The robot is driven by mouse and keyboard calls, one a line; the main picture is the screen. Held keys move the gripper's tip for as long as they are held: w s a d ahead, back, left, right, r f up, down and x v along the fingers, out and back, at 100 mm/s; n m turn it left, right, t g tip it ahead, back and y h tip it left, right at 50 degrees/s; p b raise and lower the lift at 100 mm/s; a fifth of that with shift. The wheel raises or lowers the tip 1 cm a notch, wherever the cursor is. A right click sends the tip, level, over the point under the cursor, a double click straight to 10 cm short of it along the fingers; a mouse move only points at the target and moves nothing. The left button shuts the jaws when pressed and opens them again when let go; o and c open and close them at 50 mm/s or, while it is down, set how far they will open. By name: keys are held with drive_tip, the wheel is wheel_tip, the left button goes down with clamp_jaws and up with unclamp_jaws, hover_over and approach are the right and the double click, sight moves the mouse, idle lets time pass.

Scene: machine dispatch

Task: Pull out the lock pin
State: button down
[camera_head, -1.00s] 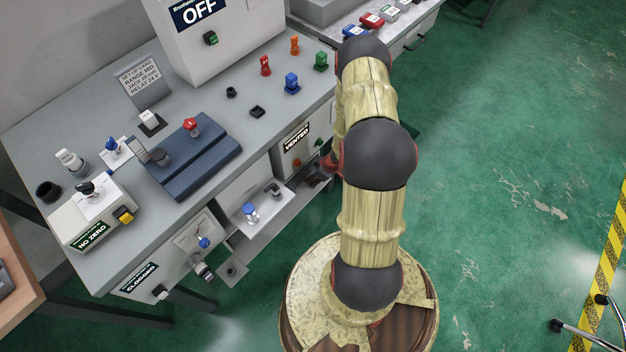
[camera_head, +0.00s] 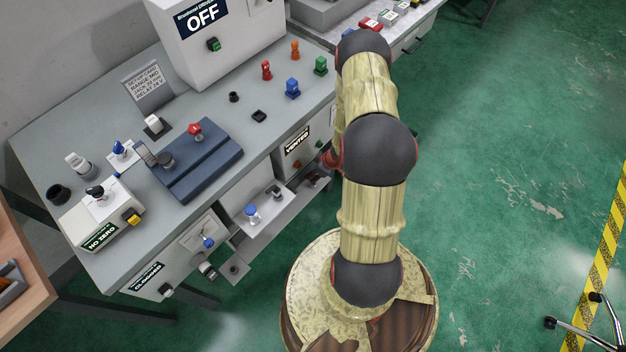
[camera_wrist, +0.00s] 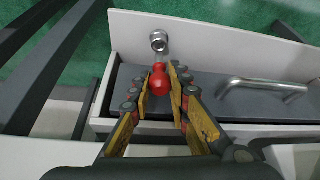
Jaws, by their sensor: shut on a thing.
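In the wrist view, a red lock pin (camera_wrist: 158,82) with a rounded knob sits between the fingertips of my gripper (camera_wrist: 161,76). The fingers are shut on it from both sides. A round metal collar (camera_wrist: 158,42) on the pale panel edge lies just beyond the pin, in line with it. I cannot tell whether the pin's shaft is inside the collar.
A metal bar handle (camera_wrist: 265,88) stands to the right of the pin on a dark surface. The grey bench (camera_head: 105,225) holds a blue fixture (camera_head: 205,165), a box marked OFF (camera_head: 225,45) and several small coloured parts. The green floor at right is mostly clear.

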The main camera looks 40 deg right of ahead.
drive_tip(key=shift+r+p, duration=0.9)
drive_tip(key=shift+r, duration=0.15)
drive_tip(key=shift+r+p, duration=1.15)
drive_tip(key=shift+r, duration=0.05)
